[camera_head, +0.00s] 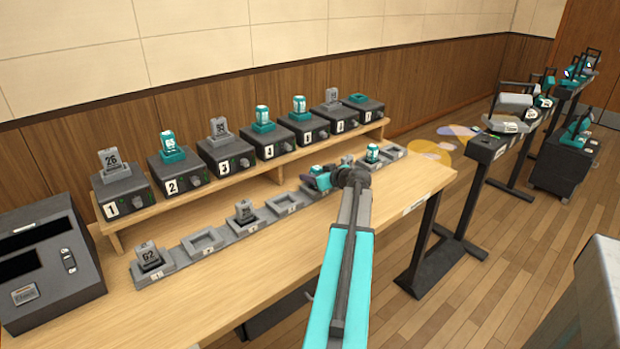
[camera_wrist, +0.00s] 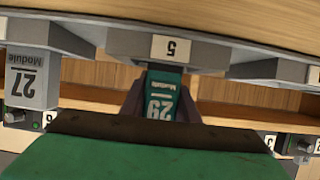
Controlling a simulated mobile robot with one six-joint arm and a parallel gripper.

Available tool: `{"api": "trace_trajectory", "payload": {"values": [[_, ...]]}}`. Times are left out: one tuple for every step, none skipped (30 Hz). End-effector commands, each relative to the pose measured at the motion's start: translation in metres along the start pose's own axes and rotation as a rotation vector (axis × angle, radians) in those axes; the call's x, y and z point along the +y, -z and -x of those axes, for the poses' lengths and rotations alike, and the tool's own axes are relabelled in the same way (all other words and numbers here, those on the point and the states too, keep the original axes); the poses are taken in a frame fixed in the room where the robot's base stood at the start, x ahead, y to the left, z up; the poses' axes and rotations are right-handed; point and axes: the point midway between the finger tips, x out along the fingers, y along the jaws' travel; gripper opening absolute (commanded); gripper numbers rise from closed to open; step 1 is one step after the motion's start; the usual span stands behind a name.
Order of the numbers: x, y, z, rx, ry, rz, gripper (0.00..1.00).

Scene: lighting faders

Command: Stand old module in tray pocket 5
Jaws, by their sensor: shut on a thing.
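My gripper (camera_head: 322,180) is over the tray row on the table, at the right of the middle. In the wrist view its fingers (camera_wrist: 160,108) are shut on a teal module marked 29 (camera_wrist: 162,96). The module's far end is at the tray pocket labelled 5 (camera_wrist: 172,48), in line with the label. I cannot tell whether it is seated in the pocket or just above it. In the head view the module and the pocket are mostly hidden by my gripper and arm.
A grey module 27 (camera_wrist: 28,82) shows at the left in the wrist view. Grey modules stand in tray pockets to the left (camera_head: 244,212), (camera_head: 148,256), and a teal one (camera_head: 372,153) to the right. Numbered fader units (camera_head: 222,153) line the shelf behind; unit 7 (camera_head: 358,105) has an empty-looking teal socket.

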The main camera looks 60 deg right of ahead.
Motion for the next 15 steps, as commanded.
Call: {"api": "trace_trajectory", "payload": {"values": [[0.0002,-0.0025,-0.001,0.0,0.0,-0.001,0.04],[0.0003,-0.0036,-0.0014,0.001,-0.001,-0.001,0.04],[0.0004,-0.0044,-0.0017,0.001,-0.001,-0.001,0.04],[0.0004,-0.0047,-0.0018,0.001,-0.001,0.0,0.04],[0.0004,-0.0047,-0.0017,0.001,-0.001,0.0,0.04],[0.0005,-0.0046,-0.0017,0.001,-0.001,0.0,0.04],[0.0005,-0.0046,-0.0016,0.001,-0.001,0.0,0.04],[0.0005,-0.0046,-0.0016,0.001,-0.001,0.0,0.04],[0.0005,-0.0046,-0.0016,0.001,-0.001,0.0,0.04],[0.0006,-0.0046,-0.0015,0.001,-0.001,0.0,0.04],[0.0006,-0.0048,-0.0016,0.001,-0.001,0.0,0.04],[0.0006,-0.0054,-0.0018,0.001,-0.001,0.0,0.04],[0.0007,-0.006,-0.0021,0.001,-0.001,0.0,0.04],[0.0007,-0.0065,-0.0022,0.001,-0.001,0.0,0.04],[0.0007,-0.007,-0.0024,0.001,-0.001,0.0,0.04]]}}
